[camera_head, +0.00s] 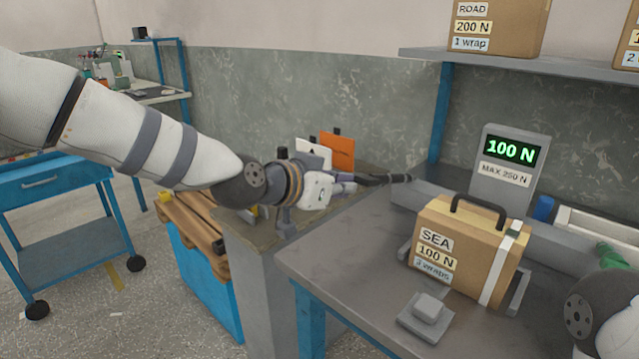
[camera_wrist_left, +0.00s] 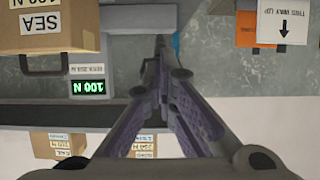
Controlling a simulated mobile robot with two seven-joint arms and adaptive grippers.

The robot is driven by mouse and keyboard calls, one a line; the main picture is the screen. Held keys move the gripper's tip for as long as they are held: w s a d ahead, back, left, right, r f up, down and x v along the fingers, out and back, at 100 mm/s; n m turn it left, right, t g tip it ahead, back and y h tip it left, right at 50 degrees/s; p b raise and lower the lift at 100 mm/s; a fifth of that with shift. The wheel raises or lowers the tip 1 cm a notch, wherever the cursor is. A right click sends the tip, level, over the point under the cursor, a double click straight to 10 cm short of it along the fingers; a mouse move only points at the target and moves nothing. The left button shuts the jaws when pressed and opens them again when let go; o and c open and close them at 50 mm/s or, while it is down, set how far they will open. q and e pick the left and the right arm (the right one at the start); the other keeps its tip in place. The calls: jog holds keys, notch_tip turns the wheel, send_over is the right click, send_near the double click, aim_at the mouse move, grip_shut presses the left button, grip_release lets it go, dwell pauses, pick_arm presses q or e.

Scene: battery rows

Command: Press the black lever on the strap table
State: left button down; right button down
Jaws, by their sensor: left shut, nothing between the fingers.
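The strap table (camera_head: 330,262) is a grey bench with blue legs at the right of the head view. A dark lever-like bar (camera_head: 392,178) reaches left from the machine above its back left part. My left gripper (camera_head: 352,185) is shut and empty, pointing right, with its tips at the near end of this bar. I cannot tell whether they touch. In the left wrist view the shut fingers (camera_wrist_left: 163,78) meet, with a dark piece just beyond their tips. The display (camera_head: 511,150) on the machine reads 100 N.
A cardboard case (camera_head: 460,268) labelled SEA, with a black handle and a pale strap, sits on the strap table. A grey pad (camera_head: 427,312) lies in front of it. A shelf (camera_head: 480,60) with boxes hangs above. My right arm shows at the lower right edge.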

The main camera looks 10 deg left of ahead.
pick_arm(q)
jog(key=f+v, duration=0.1)
jog(key=v, duration=0.6)
jog(key=shift+s+p, duration=0.35)
jog(key=shift+p, duration=0.1)
pick_arm(e)
jog(key=shift+w+r+t, duration=0.3)
jog(key=shift+w+r, duration=0.15)
jog(key=shift+r, duration=0.2)
pick_arm(q)
jog(key=shift+a, duration=0.1)
jog(key=s+a+f+n+g+y, duration=0.2)
jog(key=s+f+g, duration=0.2)
jog(key=s+f, duration=0.9)
jog(key=s+a+f+n+g+y, duration=0.1)
jog(key=s+a+f+n+g, duration=0.2)
jog(key=s+f, duration=0.9)
jog(key=s+a+f+n+g+y, duration=0.1)
jog(key=s+a+f+g, duration=0.1)
jog(key=s, duration=0.5)
jog(key=s+a+f+g+y, duration=0.2)
jog(key=s+a+f, duration=0.2)
jog(key=s, duration=0.4)
jog(key=s+a+f+n+g+y, duration=0.1)
jog(key=s+a+f+g, duration=0.1)
jog(key=s+a+f, duration=0.2)
jog(key=s, duration=0.3)
jog(key=shift+s+f+n+y, duration=0.3)
jog(key=shift+s+f, duration=0.05)
